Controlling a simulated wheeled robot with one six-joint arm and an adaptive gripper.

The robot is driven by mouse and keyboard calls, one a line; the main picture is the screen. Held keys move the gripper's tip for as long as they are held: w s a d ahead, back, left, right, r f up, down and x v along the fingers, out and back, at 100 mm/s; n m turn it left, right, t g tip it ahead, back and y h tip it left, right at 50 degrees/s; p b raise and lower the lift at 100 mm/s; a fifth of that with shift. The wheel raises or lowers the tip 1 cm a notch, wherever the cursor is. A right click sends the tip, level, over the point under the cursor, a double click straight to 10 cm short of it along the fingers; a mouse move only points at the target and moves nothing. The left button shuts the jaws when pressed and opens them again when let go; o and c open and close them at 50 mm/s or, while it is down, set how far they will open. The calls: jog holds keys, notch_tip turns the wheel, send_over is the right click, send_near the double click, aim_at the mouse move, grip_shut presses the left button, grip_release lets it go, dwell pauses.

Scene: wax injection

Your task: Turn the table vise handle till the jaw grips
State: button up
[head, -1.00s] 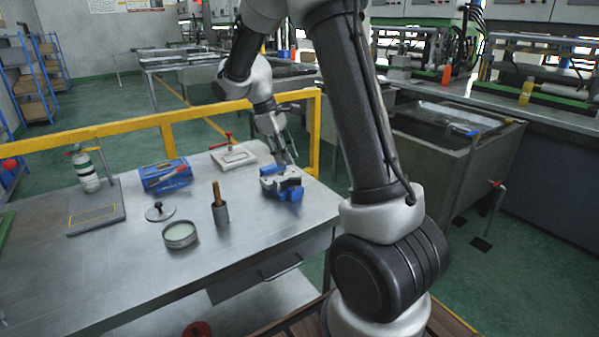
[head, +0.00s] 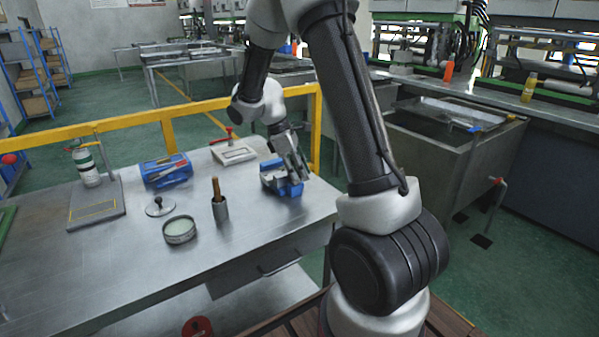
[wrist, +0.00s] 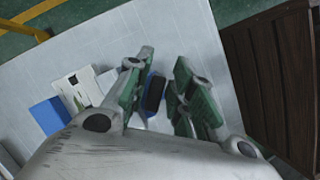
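The table vise (head: 283,180) is a small blue and white block near the right end of the metal table. In the wrist view one blue part (wrist: 50,115) and the pale middle (wrist: 78,88) lie left of my fingers. My gripper (head: 299,172) points down over the near right end of the vise. In the wrist view my gripper (wrist: 160,68) is open, its green-faced fingers apart on either side of a dark blue end (wrist: 152,92). I cannot tell whether they touch it. The vise handle cannot be made out clearly, and the fingers partly cover that end.
The metal table (head: 110,275) also holds a blue box (head: 166,172), a pale tray with a red-handled clamp (head: 234,154), a cup with a wooden-handled tool (head: 220,207), a round tin (head: 180,230) and a lidlike disc (head: 159,207). A yellow rail (head: 120,132) runs behind.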

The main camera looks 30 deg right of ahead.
jog(key=shift+c, duration=0.4)
grip_shut()
jog(key=m, duration=0.2)
jog(key=m+y, duration=0.1)
jog(key=m, duration=0.1)
jog(key=m+g+y, duration=0.1)
jog(key=m, duration=0.1)
jog(key=shift+s+a, duration=0.2)
jog(key=shift+a, duration=0.05)
jog(key=shift+a+m, duration=0.1)
jog(key=shift+m, duration=0.6)
jog(key=shift+g, duration=0.3)
jog(key=shift+s+f, duration=0.15)
jog(key=shift+s, duration=0.05)
